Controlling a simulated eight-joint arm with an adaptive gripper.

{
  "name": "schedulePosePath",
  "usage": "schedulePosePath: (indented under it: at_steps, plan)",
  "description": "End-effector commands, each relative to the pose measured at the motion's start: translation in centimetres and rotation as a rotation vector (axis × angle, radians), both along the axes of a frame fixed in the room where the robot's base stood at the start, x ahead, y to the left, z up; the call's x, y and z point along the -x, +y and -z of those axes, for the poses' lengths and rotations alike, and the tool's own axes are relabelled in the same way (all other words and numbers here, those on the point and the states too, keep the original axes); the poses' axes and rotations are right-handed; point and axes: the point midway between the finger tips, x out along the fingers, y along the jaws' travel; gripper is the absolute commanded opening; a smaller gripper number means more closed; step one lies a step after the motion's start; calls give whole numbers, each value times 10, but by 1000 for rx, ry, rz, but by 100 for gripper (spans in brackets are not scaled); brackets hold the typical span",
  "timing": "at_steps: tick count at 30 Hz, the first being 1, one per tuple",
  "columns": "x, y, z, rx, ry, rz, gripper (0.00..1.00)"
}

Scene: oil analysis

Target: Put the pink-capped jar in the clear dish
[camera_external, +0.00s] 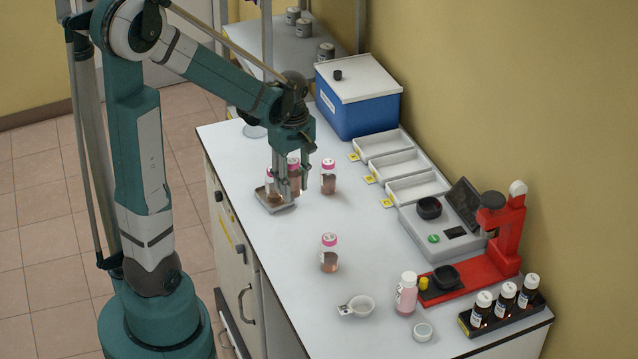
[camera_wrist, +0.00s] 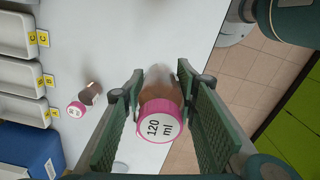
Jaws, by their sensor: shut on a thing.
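My gripper (camera_external: 291,187) is shut on a pink-capped jar (camera_external: 293,163), whose cap reads 120 ml in the wrist view (camera_wrist: 158,127). The jar is upright between the two fingers. The small clear square dish (camera_external: 277,208) is just below and beside the fingers in the external view. A second pink-capped jar (camera_external: 270,173) shows left of the near finger and appears to be in the dish. A finger partly hides both jars. I cannot tell whether the held jar touches the dish or the bench.
Other pink-capped jars stand right of my gripper (camera_external: 328,176) and nearer the camera (camera_external: 329,254). White trays (camera_external: 390,143) and a blue box (camera_external: 358,105) line the wall. A red stand (camera_external: 507,235) and dark bottles are at the right.

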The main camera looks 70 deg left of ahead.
Motion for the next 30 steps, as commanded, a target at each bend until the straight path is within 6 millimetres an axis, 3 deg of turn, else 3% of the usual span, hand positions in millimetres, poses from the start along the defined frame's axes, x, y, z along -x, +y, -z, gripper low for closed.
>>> schedulePosePath:
  at_steps: [5, 17, 23, 30]
  plan:
    - [1, 0, -14, 0, 0, 0, 16]
    - [-19, 35, -21, 0, 0, 1, 16]
    - [-34, 65, -26, 0, 0, 1, 16]
    - [-56, 122, -33, 0, 0, 3, 16]
